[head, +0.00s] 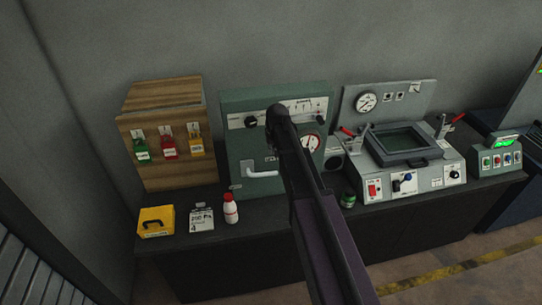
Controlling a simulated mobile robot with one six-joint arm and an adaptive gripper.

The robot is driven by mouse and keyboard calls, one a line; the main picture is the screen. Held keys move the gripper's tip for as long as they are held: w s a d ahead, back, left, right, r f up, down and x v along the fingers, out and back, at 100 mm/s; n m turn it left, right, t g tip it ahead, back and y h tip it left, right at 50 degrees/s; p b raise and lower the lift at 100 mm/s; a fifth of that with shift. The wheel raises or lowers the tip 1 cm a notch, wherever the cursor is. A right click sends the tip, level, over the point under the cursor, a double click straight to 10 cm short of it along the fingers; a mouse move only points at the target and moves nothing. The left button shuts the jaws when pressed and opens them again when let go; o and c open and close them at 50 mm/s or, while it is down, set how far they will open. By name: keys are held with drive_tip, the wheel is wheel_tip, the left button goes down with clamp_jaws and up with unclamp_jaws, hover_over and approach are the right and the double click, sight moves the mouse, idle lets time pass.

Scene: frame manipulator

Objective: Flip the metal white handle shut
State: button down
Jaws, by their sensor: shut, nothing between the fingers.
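The white metal handle (262,174) is a bent bar low on the front of a green cabinet (238,128). Its bar runs roughly level, with a bend at the left end. Its right end lies close to my dark arm in the picture. My arm crosses in front of the cabinet from the bottom edge up to the cabinet's upper middle. My gripper cannot be made out; the arm may hide it. I cannot tell whether anything touches the handle.
A wooden box (160,100) with coloured padlocks stands left of the cabinet. A yellow case (155,222), a card and a red-white bottle (230,208) line the bench's front. A grey machine (405,175) with red-tipped levers stands right, with a small green jar (348,198) beside it.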

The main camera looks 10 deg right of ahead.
sight(267, 173)
drive_tip(key=shift+b+x, duration=6.45)
drive_tip(key=shift+x, duration=0.3)
drive_tip(key=shift+s, duration=0.1)
drive_tip(key=shift+a+f, duration=0.15)
drive_tip(key=shift+a, duration=0.15)
